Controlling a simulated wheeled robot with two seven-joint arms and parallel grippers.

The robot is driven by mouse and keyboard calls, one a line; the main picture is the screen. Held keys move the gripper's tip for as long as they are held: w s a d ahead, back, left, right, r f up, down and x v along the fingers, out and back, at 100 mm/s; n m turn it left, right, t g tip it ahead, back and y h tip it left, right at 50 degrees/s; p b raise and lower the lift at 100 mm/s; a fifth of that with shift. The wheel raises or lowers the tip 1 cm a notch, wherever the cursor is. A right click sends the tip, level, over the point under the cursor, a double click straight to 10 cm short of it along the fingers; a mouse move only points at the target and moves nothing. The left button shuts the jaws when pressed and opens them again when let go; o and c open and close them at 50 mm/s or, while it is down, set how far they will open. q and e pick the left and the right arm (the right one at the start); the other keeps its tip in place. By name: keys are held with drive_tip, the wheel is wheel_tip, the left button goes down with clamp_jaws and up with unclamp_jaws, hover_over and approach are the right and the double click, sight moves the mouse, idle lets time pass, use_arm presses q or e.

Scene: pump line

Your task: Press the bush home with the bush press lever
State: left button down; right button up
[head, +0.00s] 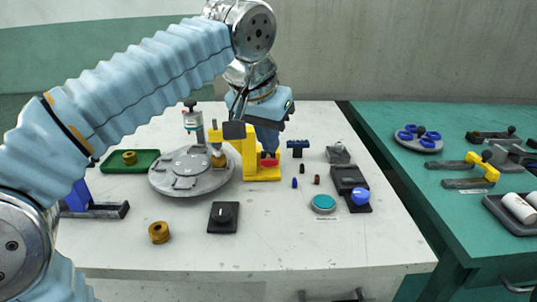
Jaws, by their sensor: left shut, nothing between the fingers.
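The yellow bush press (248,158) stands on the table at the right edge of the round grey turntable (190,184). Its dark head block (234,130) reaches left over the turntable. A brass bush (218,160) is under the head on the turntable's edge; how deep it sits I cannot tell. Thin dark bars rise above the head, partly mixed with my arm, so the lever is not clear. My left gripper (268,151) points down at the press's right side, just above a red part (269,162). It is shut and empty; contact is unclear. My right gripper is out of view.
A green tray (108,168) with a brass part is at the left. Another brass ring (158,232) and a black knob box (223,217) are in front. A teal button (324,204) and a blue-knobbed box (360,197) are right. The front table edge is clear.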

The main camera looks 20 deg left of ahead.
sight(270, 160)
use_arm(q)
drive_tip(key=shift+f+b, duration=0.65)
drive_tip(key=shift+f, duration=0.35)
drive_tip(key=shift+s+d+f+b, duration=0.1)
drive_tip(key=shift+s+f+b, duration=0.1)
drive_tip(key=shift+f, duration=0.25)
drive_tip(key=shift+s+d+f+b, duration=0.1)
drive_tip(key=shift+f+b, duration=0.1)
drive_tip(key=shift+f, duration=0.2)
idle(2.7)
drive_tip(key=shift+r, duration=0.1)
idle(0.4)
drive_tip(key=shift+r+p, duration=1.15)
drive_tip(key=shift+p, duration=0.25)
drive_tip(key=shift+w+a+r+p, duration=0.2)
drive_tip(key=shift+w+r+p, duration=0.1)
drive_tip(key=shift+r+p, duration=0.45)
drive_tip(key=shift+w+r+p, duration=0.1)
drive_tip(key=shift+r+p, duration=0.35)
wheel_tip(270, 160, up, 12)
idle(1.3)
